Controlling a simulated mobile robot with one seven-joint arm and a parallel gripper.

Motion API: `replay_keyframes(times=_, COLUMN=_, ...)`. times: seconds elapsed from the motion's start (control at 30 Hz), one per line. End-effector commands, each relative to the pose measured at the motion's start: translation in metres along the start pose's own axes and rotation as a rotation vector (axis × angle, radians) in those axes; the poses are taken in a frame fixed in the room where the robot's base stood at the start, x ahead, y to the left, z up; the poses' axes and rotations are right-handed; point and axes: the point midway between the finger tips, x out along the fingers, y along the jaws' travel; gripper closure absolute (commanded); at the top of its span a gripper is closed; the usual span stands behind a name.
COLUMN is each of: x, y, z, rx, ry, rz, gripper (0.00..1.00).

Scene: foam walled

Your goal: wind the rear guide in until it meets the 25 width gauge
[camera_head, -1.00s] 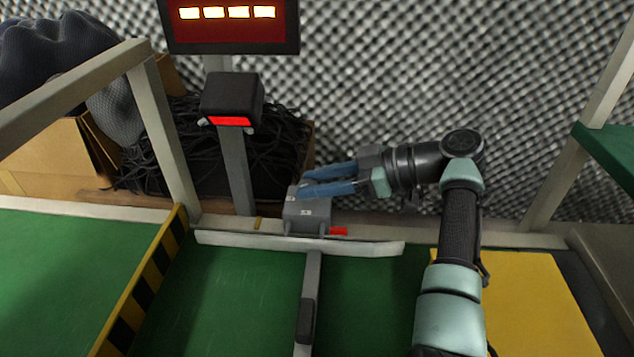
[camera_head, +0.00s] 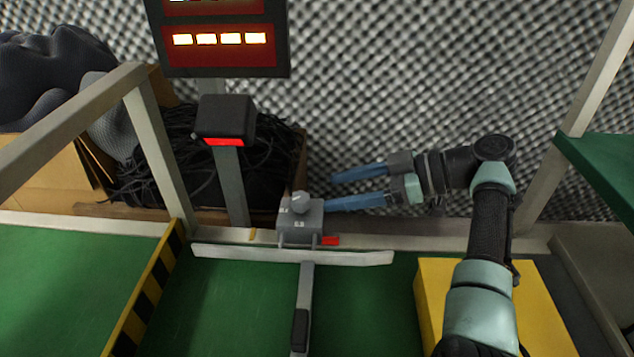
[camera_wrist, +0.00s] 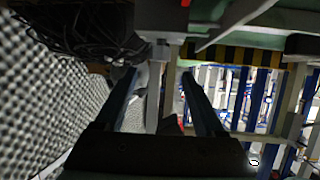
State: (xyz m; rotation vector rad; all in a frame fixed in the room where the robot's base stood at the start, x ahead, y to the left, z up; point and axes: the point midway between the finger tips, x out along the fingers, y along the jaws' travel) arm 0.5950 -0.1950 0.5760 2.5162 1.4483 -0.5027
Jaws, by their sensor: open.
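The rear guide (camera_head: 290,256) is a long pale bar across the back of the green belt. Behind it a grey block (camera_head: 298,236) with a small grey knob (camera_head: 299,202) on top sits on the rail. A red piece (camera_head: 330,240) sticks out at the block's right. My gripper (camera_head: 331,192) is open and empty, its two blue fingers to the right of the knob and apart from it. Its dark fingers also show in the wrist view (camera_wrist: 160,73). A pale arm with a dark piece (camera_head: 301,330) runs forward from the guide. I cannot pick out the 25 gauge for certain.
A dark box with a red light (camera_head: 225,120) stands on a post behind the rail, below a lit display panel (camera_head: 222,42). A metal frame (camera_head: 160,150) is at left, a yellow block (camera_head: 430,300) at right. Foam (camera_head: 400,80) covers the back wall.

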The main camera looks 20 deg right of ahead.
Motion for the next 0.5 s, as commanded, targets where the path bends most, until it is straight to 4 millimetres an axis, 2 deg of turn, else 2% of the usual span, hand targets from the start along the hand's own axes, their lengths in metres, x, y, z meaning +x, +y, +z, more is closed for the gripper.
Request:
replay_keyframes(times=0.03, x=-0.015, y=0.000, z=-0.005, rx=0.003, ry=0.001, rz=0.002, gripper=0.29)
replay_keyframes(times=0.2, x=-0.046, y=0.000, z=-0.003, rx=0.001, ry=0.001, rz=0.000, gripper=0.29)
replay_keyframes(times=0.3, x=-0.056, y=0.000, z=-0.001, rx=0.000, ry=0.000, rz=0.001, gripper=0.29)
replay_keyframes(times=0.5, x=-0.064, y=0.000, z=0.000, rx=-0.001, ry=0.000, rz=-0.002, gripper=0.29)
